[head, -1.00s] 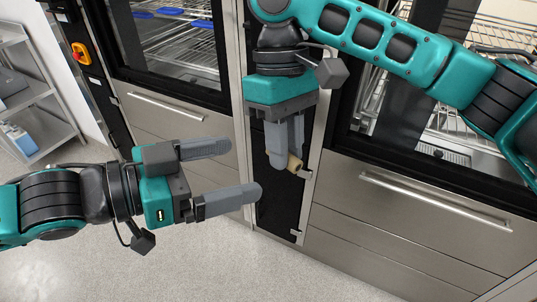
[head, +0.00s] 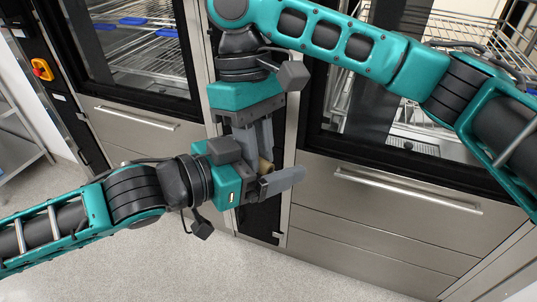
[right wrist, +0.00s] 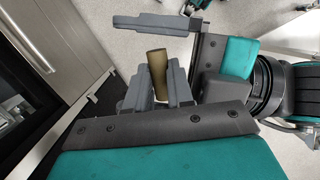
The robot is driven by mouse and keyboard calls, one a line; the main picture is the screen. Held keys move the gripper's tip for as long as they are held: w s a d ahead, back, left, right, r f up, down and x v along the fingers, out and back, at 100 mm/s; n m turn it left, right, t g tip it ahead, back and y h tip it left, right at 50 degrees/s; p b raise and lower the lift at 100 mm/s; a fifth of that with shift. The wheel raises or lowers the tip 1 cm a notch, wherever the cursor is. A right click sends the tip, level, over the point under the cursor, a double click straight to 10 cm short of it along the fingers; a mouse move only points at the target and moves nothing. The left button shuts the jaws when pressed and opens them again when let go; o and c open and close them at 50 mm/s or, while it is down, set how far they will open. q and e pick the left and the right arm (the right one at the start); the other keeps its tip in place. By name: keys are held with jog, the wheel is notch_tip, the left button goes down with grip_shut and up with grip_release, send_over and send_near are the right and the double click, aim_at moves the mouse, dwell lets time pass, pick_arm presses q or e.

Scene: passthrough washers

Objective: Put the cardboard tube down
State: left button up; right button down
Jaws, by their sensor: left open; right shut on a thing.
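The cardboard tube (head: 266,167) is a short tan cylinder, mostly hidden in the head view. In the right wrist view the tube (right wrist: 157,66) stands out past the fingertips of my right gripper (right wrist: 158,84). My right gripper (head: 257,150) points down and is shut on the tube. My left gripper (head: 275,170) comes in from the left, open, with its lower finger just below the tube. Its other finger is hard to make out among the right gripper's fingers. In the right wrist view one left finger (right wrist: 153,24) lies beyond the tube's far end, apart from it.
Two washers with glass doors stand left (head: 135,45) and right (head: 400,90), with steel drawer fronts (head: 385,200) below. A narrow dark panel (head: 262,222) lies between them, close behind the grippers. Grey floor (head: 190,265) is clear in front. A shelf unit (head: 18,140) is at far left.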

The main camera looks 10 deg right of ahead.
pick_arm(q)
jog(key=c, duration=1)
jog(key=shift+c, duration=0.8)
pick_arm(e)
jog(key=c, duration=1)
grip_release()
jog(key=shift+c, duration=0.2)
jog(key=shift+o, duration=0.6)
jog(key=shift+s+a, duration=0.1)
jog(key=shift+a, duration=0.05)
